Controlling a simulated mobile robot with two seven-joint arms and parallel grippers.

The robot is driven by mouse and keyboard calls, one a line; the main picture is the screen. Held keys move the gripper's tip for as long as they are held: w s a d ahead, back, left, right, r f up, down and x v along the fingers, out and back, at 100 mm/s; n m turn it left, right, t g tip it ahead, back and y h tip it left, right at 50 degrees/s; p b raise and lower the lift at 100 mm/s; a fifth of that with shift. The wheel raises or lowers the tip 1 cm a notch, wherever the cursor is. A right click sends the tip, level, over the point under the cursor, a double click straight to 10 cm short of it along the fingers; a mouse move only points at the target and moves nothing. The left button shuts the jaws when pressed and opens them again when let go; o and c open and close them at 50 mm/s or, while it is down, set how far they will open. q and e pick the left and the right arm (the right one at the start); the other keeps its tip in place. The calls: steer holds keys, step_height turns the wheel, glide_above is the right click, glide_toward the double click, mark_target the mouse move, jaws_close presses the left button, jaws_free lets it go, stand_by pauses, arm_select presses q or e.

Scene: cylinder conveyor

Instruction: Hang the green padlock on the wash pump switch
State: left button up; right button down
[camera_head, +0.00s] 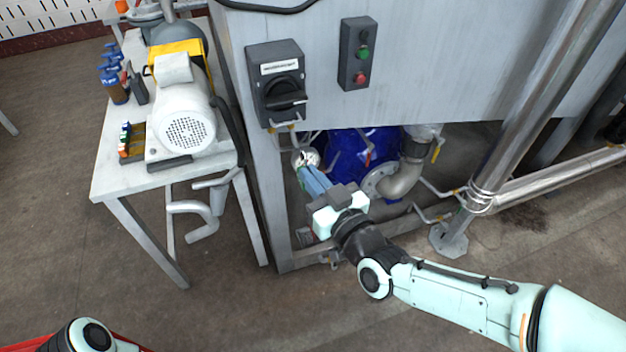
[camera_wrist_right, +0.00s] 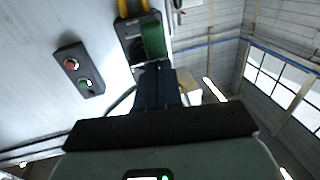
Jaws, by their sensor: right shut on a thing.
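The wash pump switch (camera_head: 278,85) is a dark grey box with a white label and a black rotary handle, on the grey cabinet panel. My right gripper (camera_head: 307,163) is below and slightly right of it in the head view. In the right wrist view the gripper (camera_wrist_right: 157,70) is shut on the green padlock (camera_wrist_right: 153,40), which stands out beyond the fingertips. The switch (camera_wrist_right: 130,28) shows beside and behind the padlock; I cannot tell whether they touch. The padlock's shackle is not clear, and in the head view I cannot make out the padlock. My left gripper is out of view.
A button box (camera_head: 359,55) with green and red buttons is right of the switch. A blue pump (camera_head: 350,150) with pipework sits under the cabinet. A steel post (camera_head: 525,100) rises at right. A side table (camera_head: 112,180) with a white motor (camera_head: 183,120) stands at left.

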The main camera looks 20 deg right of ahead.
mark_target(306, 164)
steer(key=x, duration=0.2)
steer(key=d+b+x, duration=0.1)
steer(key=x, duration=0.1)
steer(key=shift+w+a, duration=0.1)
steer(key=shift+w, duration=0.1)
steer(key=shift+d+b+x, duration=0.1)
steer(key=shift+d+x, duration=0.05)
steer(key=shift+x, duration=0.75)
steer(key=shift+d+b+x, duration=0.1)
steer(key=shift+d+x, duration=0.1)
steer(key=shift+x, duration=0.75)
steer(key=shift+d+b+x, duration=0.1)
steer(key=shift+d+x, duration=0.05)
steer(key=shift+x, duration=0.75)
steer(key=shift+w, duration=0.1)
steer(key=shift+w, duration=0.25)
steer(key=shift+d+b+x, duration=0.15)
steer(key=shift+b+x, duration=0.05)
steer(key=shift+x, duration=0.6)
steer(key=shift+d+b+x, duration=0.2)
steer(key=shift+x, duration=0.6)
steer(key=shift+w, duration=0.2)
steer(key=shift+f, duration=0.1)
steer(key=shift+f+b, duration=0.2)
steer(key=shift+b, duration=0.2)
